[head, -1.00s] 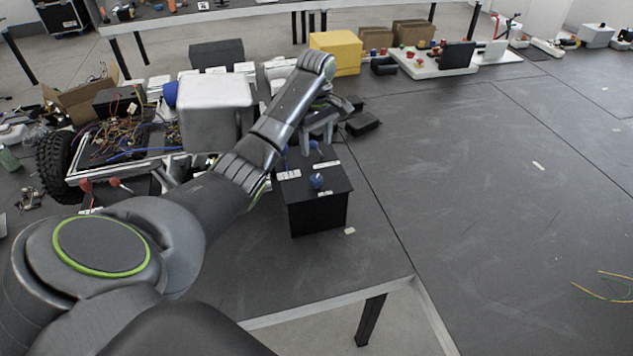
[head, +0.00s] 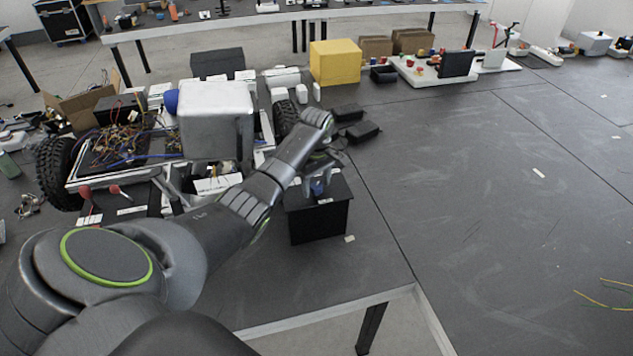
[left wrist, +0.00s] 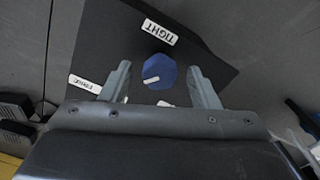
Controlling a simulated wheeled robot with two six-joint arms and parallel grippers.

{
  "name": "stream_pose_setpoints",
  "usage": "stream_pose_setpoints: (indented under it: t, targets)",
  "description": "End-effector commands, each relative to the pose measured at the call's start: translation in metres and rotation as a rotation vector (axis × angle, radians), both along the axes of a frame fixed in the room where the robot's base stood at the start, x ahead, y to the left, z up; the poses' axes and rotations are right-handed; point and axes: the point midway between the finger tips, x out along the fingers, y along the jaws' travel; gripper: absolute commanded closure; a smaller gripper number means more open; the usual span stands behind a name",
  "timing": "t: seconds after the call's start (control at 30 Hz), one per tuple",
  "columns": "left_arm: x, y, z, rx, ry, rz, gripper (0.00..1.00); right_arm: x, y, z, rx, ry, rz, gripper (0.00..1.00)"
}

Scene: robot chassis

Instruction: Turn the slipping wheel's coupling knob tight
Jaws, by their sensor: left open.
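The blue coupling knob (left wrist: 159,72) sits on top of a black box, between the two fingers of my open left gripper (left wrist: 160,82). Neither finger visibly touches it. A white pointer mark on the knob points left and slightly down in the left wrist view. A label reading TIGHT (left wrist: 160,32) lies just beyond the knob, and a second white label (left wrist: 85,84) lies to its left, its text hard to read. In the head view my left gripper (head: 317,186) is over the black box (head: 319,222), partly hiding the knob. My right gripper is out of view.
A chassis with black wheels (head: 60,172), wires and a silver-grey box (head: 216,120) stands left of the black box. Two small black blocks (head: 362,131) lie behind it. A yellow box (head: 335,63) is farther back. The table to the right is mostly clear.

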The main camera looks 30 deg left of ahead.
Motion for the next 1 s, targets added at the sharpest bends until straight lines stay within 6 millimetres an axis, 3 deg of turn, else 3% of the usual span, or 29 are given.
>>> stream_pose_setpoints:
  t: [0.07, 0.4, 0.73, 1.0]
  targets:
    - [0.0, 0.0, 0.0, 0.0, 0.0, 0.0, 0.47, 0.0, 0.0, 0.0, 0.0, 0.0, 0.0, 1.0]
    - [0.0, 0.0, 0.0, 0.0, 0.001, 0.001, 0.89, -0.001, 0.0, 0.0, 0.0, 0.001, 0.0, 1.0]
    - [0.0, 0.0, 0.002, -0.001, 0.001, -0.052, 0.89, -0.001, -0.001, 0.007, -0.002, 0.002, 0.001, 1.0]
    - [0.0, 0.0, 0.004, 0.0, 0.002, -0.233, 0.89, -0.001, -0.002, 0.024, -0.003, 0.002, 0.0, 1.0]
